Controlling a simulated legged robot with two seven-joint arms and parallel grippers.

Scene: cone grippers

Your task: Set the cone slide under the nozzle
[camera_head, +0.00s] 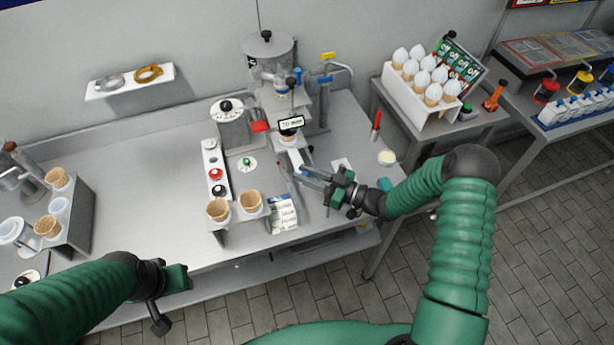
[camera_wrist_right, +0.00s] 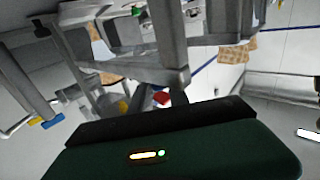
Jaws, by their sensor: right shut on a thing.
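The filling machine (camera_head: 268,52) stands against the back wall, with its nozzle area (camera_head: 283,90) above a small label reading about 70 mm. The cone slide (camera_head: 295,156) is a pale bar running forward from below that label. My right gripper (camera_head: 306,172) reaches in from the right and is shut on the slide's front end. The fingers partly hide the grip. In the right wrist view a grey bar (camera_wrist_right: 165,72) crosses close above the gripper body. My left gripper (camera_head: 178,279) hangs over the table's front edge, away from everything; its jaw opening is unclear.
A stand with two cones (camera_head: 232,225) is at the front, left of my right gripper. A panel with red and black knobs (camera_head: 214,170) stands behind it. More cones (camera_head: 58,180) are at the far left. A white rack of filled cones (camera_head: 408,100) stands right. The table's middle left is clear.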

